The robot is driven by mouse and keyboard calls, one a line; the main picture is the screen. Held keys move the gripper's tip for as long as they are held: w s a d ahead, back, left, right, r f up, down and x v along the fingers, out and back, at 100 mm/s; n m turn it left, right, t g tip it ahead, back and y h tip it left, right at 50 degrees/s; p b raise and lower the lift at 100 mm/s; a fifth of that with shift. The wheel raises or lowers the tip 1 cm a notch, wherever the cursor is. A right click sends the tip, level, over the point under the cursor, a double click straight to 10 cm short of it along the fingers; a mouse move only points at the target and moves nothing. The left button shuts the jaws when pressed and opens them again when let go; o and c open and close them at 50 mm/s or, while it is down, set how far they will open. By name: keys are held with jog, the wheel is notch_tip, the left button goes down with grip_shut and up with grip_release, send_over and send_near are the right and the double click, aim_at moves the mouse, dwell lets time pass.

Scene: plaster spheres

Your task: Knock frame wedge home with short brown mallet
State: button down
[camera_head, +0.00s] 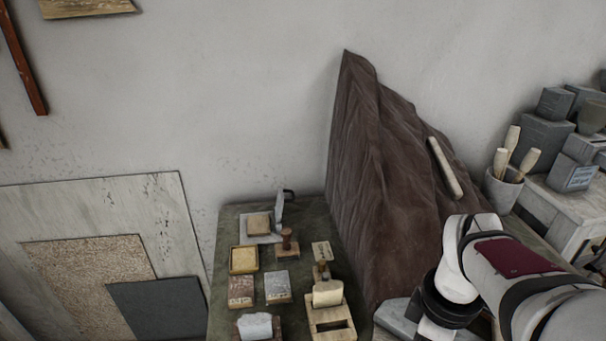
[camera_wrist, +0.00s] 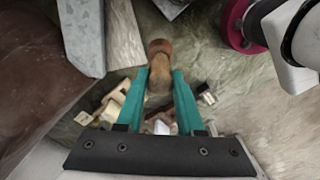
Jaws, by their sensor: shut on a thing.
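In the wrist view my gripper (camera_wrist: 160,82) has its two teal fingers shut on a short brown mallet (camera_wrist: 159,52). Its rounded wooden end sticks out past the fingertips. Pale wooden and white pieces lie below and behind the fingers, partly covered. In the head view the gripper and the held mallet are not visible; only my arm shows at lower right. A pale wooden frame (camera_head: 331,326) with a dark slot stands at the front of the small green-topped table, a rounded pale piece at its back. I cannot tell which part is the wedge.
The green-topped table (camera_head: 226,290) also holds a brown-knobbed piece (camera_head: 288,240), a yellow tray (camera_head: 243,260), and several small blocks. A brown draped form (camera_head: 375,160) rises beside it. A pot of wooden handles (camera_head: 503,190) stands at right. Boards lean on the wall at left.

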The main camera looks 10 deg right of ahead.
jog(key=w+a+r+t+y, duration=0.15)
jog(key=w+a, duration=0.35)
jog(key=a, duration=0.5)
jog(key=w+a+r+t+y, duration=0.1)
jog(key=w+a+r+y, duration=0.3)
jog(key=a, duration=0.7)
jog(key=shift+w+d+f+g+h, duration=0.15)
jog(key=shift+f+h, duration=0.25)
jog(key=shift+f, duration=0.5)
jog(key=shift+w+f+h, duration=0.1)
jog(key=shift+f+h, duration=0.25)
jog(key=shift+f, duration=0.5)
jog(key=shift+w+d+f+g+h, duration=0.15)
jog(key=shift+f+h, duration=0.25)
jog(key=shift+f, duration=0.6)
jog(key=shift+f, duration=0.2)
